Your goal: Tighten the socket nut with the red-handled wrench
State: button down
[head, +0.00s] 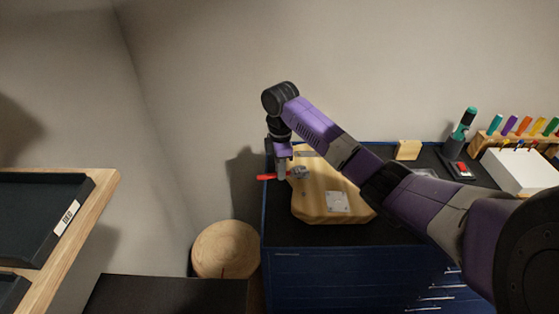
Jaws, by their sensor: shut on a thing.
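My gripper (283,172) points down at the left end of the blue bench, beside the pale wooden guitar body (312,205). It is shut on the red-handled wrench, whose red handle (266,177) sticks out to the left. A small grey metal part (300,172) shows just right of the fingers; I cannot tell whether it is the wrench's head or a part on the guitar. A metal plate (337,201) lies on the guitar body's face. The socket nut is too small to make out, and my arm covers the body's right side.
The blue bench (330,270) has a dark top. A wooden block (408,150), a teal-handled tool (464,124), a white box (520,170) and a rack of coloured handles (520,134) stand to the right. A round wooden stool (225,249) and a shelf with a black tray (40,215) are left.

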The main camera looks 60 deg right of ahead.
aim_at(289, 189)
jog(key=shift+s+a+n, duration=0.15)
jog(key=shift+a+n, duration=0.05)
jog(key=shift+n, duration=0.2)
jog(key=shift+s+a+n+p, duration=0.25)
jog(key=shift+s+n, duration=0.35)
jog(key=shift+n, duration=0.35)
jog(key=shift+s+a+n+p, duration=0.25)
jog(key=shift+s+n, duration=0.3)
jog(key=shift+n, duration=0.45)
jog(key=shift+s+a+n+p, duration=0.25)
jog(key=shift+s+n, duration=0.35)
jog(key=shift+n, duration=0.35)
jog(key=shift+s+a+n, duration=0.1)
jog(key=shift+s+n, duration=0.2)
jog(key=shift+n, duration=0.1)
jog(key=shift+f+b, duration=0.3)
jog(key=shift+f, duration=0.25)
